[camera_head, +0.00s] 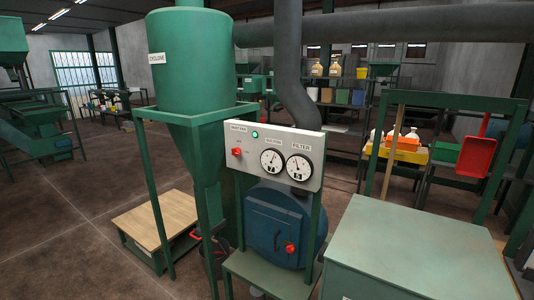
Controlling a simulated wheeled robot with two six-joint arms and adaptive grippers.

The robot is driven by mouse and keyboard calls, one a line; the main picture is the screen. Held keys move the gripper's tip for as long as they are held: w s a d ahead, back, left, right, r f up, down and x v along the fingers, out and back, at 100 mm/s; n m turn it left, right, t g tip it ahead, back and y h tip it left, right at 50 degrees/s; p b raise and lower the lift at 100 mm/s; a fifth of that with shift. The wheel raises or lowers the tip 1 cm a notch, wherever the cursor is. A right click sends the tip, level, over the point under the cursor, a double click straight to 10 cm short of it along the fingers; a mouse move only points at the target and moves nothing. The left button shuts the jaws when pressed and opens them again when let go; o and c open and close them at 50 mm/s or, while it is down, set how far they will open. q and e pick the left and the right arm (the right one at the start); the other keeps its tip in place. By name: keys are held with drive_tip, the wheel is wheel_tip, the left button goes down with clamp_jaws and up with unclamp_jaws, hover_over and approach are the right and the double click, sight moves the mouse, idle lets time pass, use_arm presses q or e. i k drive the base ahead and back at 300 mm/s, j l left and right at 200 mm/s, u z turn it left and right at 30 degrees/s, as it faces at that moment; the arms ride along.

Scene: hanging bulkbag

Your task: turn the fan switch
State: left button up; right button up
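The fan switch is a small red knob (237,152) on the left part of a pale grey panel (311,184). The panel carries a "dust fan" label above the knob, a green light (255,134) and two round white dials, one at the left (271,161) and one at the right (299,168). The knob's exact angle is too small to tell. Neither of my grippers shows in the head view.
A green cyclone (190,65) on a green frame stands left of the panel. Below the panel is a blue drum (272,230) with a red knob. A green-topped cabinet (405,245) stands at the right front. A wooden-topped platform (155,219) sits at the left, with open floor beyond.

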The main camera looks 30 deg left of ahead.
sight(236, 152)
drive_tip(key=u, duration=1.3)
